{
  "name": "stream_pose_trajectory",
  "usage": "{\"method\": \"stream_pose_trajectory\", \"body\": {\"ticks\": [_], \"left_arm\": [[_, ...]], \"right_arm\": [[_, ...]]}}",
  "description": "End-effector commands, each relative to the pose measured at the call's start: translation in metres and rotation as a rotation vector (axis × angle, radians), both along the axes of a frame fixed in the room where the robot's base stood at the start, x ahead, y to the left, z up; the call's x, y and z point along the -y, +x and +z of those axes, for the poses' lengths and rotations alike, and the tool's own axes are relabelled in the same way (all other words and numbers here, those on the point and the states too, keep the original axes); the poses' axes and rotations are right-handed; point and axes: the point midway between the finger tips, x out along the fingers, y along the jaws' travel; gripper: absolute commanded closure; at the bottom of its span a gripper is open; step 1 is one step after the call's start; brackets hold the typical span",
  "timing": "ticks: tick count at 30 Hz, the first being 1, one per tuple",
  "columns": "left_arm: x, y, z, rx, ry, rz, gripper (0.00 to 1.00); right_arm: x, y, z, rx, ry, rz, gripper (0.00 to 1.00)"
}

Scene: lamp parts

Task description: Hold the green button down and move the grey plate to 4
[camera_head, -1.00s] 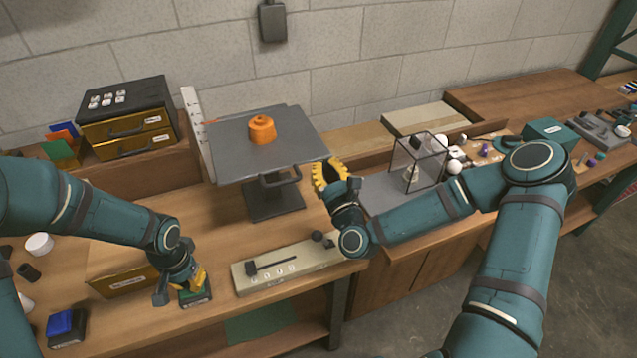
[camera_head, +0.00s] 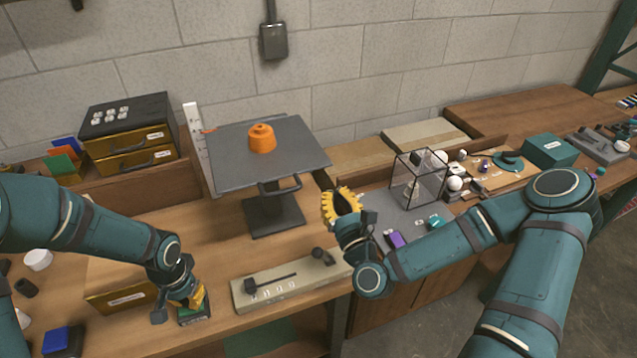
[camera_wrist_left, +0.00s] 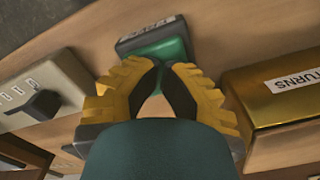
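The grey plate (camera_head: 226,170) is the flat top of a stand and bears an orange knobbed weight (camera_head: 262,138). A handle (camera_head: 284,187) sticks out below it. An upright white scale (camera_head: 194,138) stands at its left edge, with an orange pointer; its marks are too small to read. My left gripper (camera_head: 197,297) points down at the green button (camera_wrist_left: 172,50) on a dark base. In the left wrist view its fingertips (camera_wrist_left: 161,66) are together over the button; whether it is pressed is unclear. My right gripper (camera_head: 342,206) is right of the handle, apart from it; its finger gap is unclear.
A pale block with a dark lever (camera_head: 270,283) lies at the bench's front edge. A gold RETURNS drawer (camera_wrist_left: 280,95) is beside my left gripper. A clear-sided box (camera_head: 418,178) and small parts stand right. Drawers (camera_head: 130,135) stand back left.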

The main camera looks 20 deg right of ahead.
Motion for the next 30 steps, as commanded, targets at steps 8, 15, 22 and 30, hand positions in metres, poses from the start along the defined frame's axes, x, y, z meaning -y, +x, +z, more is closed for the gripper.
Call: {"method": "stream_pose_trajectory", "body": {"ticks": [8,15,22,30], "left_arm": [[0.000,-0.001,-0.002,-0.002,0.000,0.000,1.00],[0.000,-0.001,-0.002,-0.003,0.001,0.000,1.00],[0.000,-0.001,-0.002,-0.003,0.001,0.000,1.00],[0.000,-0.001,-0.002,-0.003,0.001,0.000,1.00]], "right_arm": [[0.001,-0.014,-0.008,-0.018,-0.030,-0.001,0.59],[0.006,0.009,-0.040,-0.206,-0.304,0.037,0.59],[0.017,0.025,-0.080,-0.437,-0.627,0.164,0.59],[0.025,0.024,-0.105,-0.594,-0.891,0.416,0.59]]}}
